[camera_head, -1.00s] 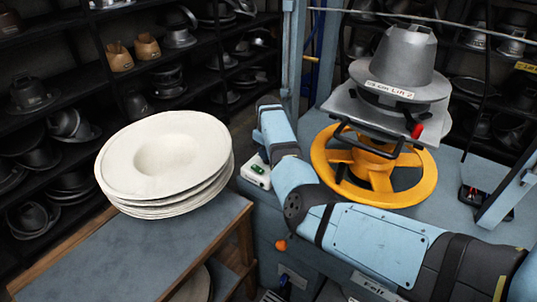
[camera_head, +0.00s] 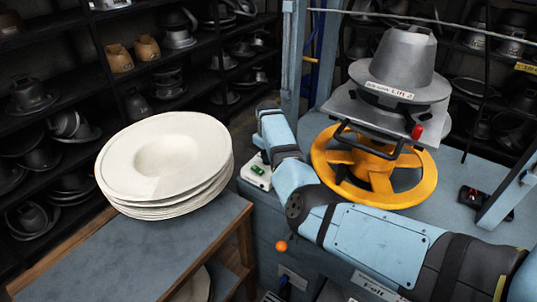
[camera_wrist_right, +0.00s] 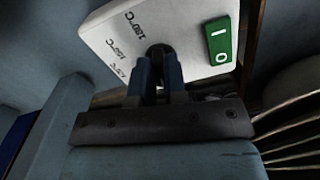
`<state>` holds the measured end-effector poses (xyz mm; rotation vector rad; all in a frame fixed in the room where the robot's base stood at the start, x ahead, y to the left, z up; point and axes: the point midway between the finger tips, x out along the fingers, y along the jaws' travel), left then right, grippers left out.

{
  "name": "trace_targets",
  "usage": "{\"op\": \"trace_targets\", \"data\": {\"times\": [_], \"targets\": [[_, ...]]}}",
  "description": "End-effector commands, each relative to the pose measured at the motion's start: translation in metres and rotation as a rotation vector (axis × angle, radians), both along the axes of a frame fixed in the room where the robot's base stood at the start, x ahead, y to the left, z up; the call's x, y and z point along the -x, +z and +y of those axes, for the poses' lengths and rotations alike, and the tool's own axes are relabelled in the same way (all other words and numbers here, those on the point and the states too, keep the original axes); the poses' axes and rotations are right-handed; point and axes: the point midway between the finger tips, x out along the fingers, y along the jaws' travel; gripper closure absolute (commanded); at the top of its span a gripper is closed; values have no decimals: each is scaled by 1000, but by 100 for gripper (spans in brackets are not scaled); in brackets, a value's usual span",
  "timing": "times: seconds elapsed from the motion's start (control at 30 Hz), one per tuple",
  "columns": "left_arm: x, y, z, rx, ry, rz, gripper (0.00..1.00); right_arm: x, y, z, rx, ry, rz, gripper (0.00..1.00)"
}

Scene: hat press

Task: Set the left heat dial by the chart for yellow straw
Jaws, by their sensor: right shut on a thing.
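In the right wrist view, a white control plate (camera_wrist_right: 105,35) carries printed °C marks, of which 180 and 150 can be read; another is cut by the angle. A dark dial knob (camera_wrist_right: 158,51) sits on this plate. My right gripper (camera_wrist_right: 160,75) is shut on the dial with its two blue fingers. The pointer of the dial is hidden by the fingers. A green I/O switch (camera_wrist_right: 220,40) is beside it. In the head view, the white box (camera_head: 257,170) shows beside my right arm, which hides the dial. No heat chart is readable. My left gripper is out of view.
A stack of cream hat blanks (camera_head: 165,160) lies on the blue-topped bench (camera_head: 130,250) at left. A yellow handwheel (camera_head: 325,165) and the grey hat press (camera_head: 400,60) stand at right. Dark shelves of hat blocks fill the back.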

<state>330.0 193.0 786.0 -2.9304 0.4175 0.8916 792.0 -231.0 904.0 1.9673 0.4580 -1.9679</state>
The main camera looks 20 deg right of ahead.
Motion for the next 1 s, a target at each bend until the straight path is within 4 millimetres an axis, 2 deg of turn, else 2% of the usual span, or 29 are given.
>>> {"op": "trace_targets", "data": {"times": [0.27,1.0], "targets": [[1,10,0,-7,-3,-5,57,0,3,0,1,-153,0,100],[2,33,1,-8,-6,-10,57,-1,2,2,1,-848,-1,100]]}}
